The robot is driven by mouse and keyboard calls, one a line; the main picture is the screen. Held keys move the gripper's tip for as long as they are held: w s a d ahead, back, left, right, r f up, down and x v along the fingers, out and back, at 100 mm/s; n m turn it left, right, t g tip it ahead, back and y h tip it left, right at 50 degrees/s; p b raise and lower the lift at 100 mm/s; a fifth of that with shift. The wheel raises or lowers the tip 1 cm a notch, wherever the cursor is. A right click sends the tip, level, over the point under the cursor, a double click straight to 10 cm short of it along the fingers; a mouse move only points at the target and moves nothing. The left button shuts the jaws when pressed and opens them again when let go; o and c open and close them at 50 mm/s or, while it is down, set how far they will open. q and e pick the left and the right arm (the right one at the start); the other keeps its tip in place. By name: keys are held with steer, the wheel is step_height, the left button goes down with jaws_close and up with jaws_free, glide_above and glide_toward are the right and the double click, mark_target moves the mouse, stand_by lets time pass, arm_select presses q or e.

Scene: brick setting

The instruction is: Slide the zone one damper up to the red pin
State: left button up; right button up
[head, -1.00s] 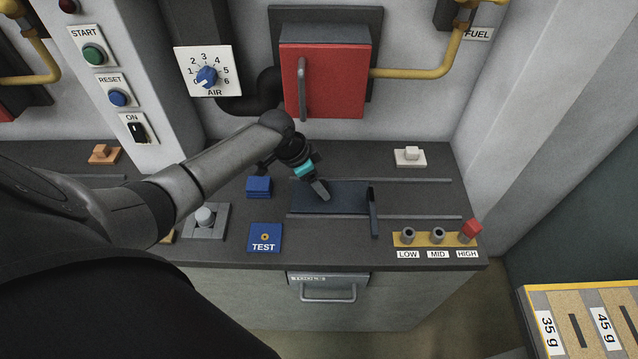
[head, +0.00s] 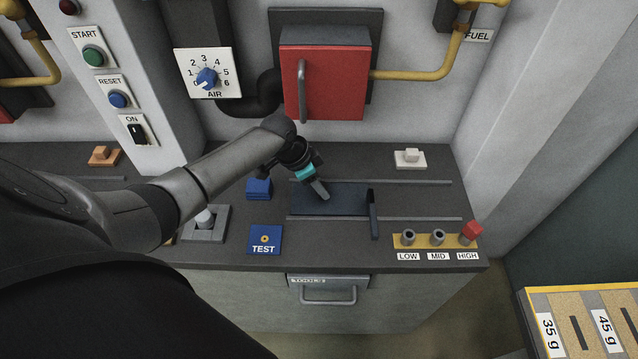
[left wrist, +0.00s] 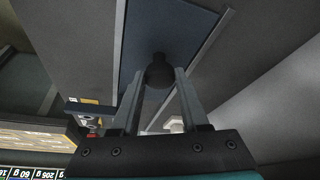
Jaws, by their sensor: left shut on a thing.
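The zone one damper is a dark blue plate (head: 345,200) lying between two rails on the bench, with an upright dark tab (head: 373,214) at its right end. The tab stands left of the LOW hole. The red pin (head: 472,230) stands in the HIGH hole at the right end of the yellow strip. My left gripper (head: 320,191) is over the plate's left half. In the left wrist view its fingers are shut around a dark round knob (left wrist: 158,73) on the plate. The fingers hide the knob in the head view. My right gripper is out of view.
The yellow strip (head: 423,240) has open LOW and MID holes. A blue TEST plate (head: 264,239) and a blue block (head: 258,188) lie left of the damper. A white block (head: 411,158) sits behind the rear rail. A red door (head: 335,80) stands behind.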

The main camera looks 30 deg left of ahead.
arm_select(q)
jaws_close()
stand_by(0.7)
glide_above(364, 196)
steer(key=s+a, duration=0.1)
steer(key=s, duration=0.1)
steer(key=shift+w+a+b, duration=0.1)
steer(key=shift+a+b, duration=0.1)
steer(key=shift+b, duration=0.25)
steer(key=w+d+b, duration=0.1)
steer(key=d, duration=0.2)
steer(key=w+d+b, duration=0.1)
steer(key=w+d, duration=0.1)
steer(key=d, duration=0.1)
steer(key=w+d+b, duration=0.1)
steer(key=w+d, duration=0.1)
steer(key=d, duration=0.1)
steer(key=shift+w+d, duration=0.1)
steer(key=shift+w, duration=0.15)
steer(key=o, duration=1)
jaws_free()
steer(key=shift+o, duration=0.2)
steer(key=shift+r, duration=0.15)
